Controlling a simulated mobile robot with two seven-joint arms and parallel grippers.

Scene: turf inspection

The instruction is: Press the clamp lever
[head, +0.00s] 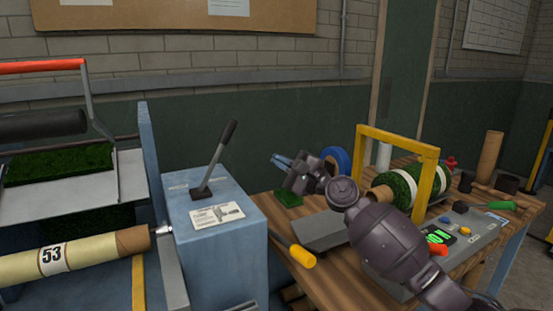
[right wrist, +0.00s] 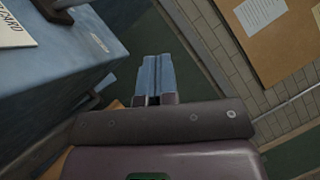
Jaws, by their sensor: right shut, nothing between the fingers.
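In the right wrist view the shut fingers (right wrist: 155,78) point past the blue box, and only the lever's dark base (right wrist: 55,12) shows at the top left. My left gripper is not in view.
A yellow-ended handle (head: 302,256) sticks out beside the box.

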